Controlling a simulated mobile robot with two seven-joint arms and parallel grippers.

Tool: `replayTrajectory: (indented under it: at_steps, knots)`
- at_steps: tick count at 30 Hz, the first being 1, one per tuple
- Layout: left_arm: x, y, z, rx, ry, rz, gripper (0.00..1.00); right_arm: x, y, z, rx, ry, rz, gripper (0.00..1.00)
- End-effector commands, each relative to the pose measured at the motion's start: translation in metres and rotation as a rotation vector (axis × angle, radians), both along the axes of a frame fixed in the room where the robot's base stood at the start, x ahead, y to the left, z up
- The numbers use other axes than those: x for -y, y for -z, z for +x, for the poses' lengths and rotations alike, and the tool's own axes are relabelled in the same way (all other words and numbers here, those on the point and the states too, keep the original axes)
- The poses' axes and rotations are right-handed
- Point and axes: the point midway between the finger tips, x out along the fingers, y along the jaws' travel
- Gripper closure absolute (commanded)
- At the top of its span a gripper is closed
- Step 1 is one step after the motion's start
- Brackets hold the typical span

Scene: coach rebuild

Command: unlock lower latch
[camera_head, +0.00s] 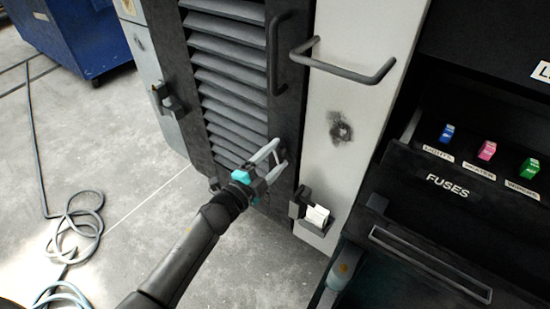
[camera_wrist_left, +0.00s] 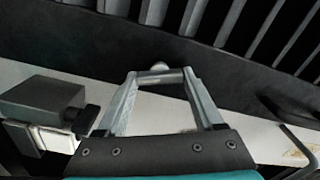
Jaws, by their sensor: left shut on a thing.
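My left gripper (camera_head: 278,153) reaches in from the lower left to the dark edge strip of the louvred door (camera_head: 228,85). In the left wrist view, my left gripper (camera_wrist_left: 160,78) is closed on a small grey rod-like piece with a rounded end (camera_wrist_left: 160,67) against the dark strip. I take this piece to be the lower latch, but its full shape is hidden between the fingers. A dark bracket with a white block (camera_head: 316,214) sits on the pale panel, below and right of the gripper. This bracket also shows at left in the left wrist view (camera_wrist_left: 42,98). My right gripper is out of view.
A vertical handle (camera_head: 272,58) is above my gripper, and a bar handle (camera_head: 345,72) juts from the pale panel. Another dark bracket (camera_head: 166,98) is at the door's left. A fuse drawer (camera_head: 447,190) stands at right. A cable (camera_head: 80,222) lies on the floor at left.

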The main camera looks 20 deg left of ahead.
Motion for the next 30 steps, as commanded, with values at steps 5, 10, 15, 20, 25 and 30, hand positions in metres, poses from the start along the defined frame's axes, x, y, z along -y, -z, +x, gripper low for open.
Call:
replayTrajectory:
  at_steps: [5, 10, 15, 20, 25, 30]
  knots:
    - [0.0, 0.001, 0.0, 0.049, 0.0, 0.136, 0.87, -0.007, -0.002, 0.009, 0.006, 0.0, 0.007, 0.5]
    - [0.0, 0.001, 0.0, 0.087, 0.0, 0.241, 0.87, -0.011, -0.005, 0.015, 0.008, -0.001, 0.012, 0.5]
    - [0.0, 0.001, 0.0, 0.113, 0.0, 0.31, 0.87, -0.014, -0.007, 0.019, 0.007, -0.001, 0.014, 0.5]
    - [0.0, 0.001, 0.0, 0.126, 0.0, 0.348, 0.87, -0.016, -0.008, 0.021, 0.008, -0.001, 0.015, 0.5]
    - [0.0, 0.001, 0.0, 0.132, 0.0, 0.364, 0.87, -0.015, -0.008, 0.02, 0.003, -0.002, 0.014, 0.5]
    - [0.0, 0.001, 0.0, 0.133, 0.0, 0.367, 0.87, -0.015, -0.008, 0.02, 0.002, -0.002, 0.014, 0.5]
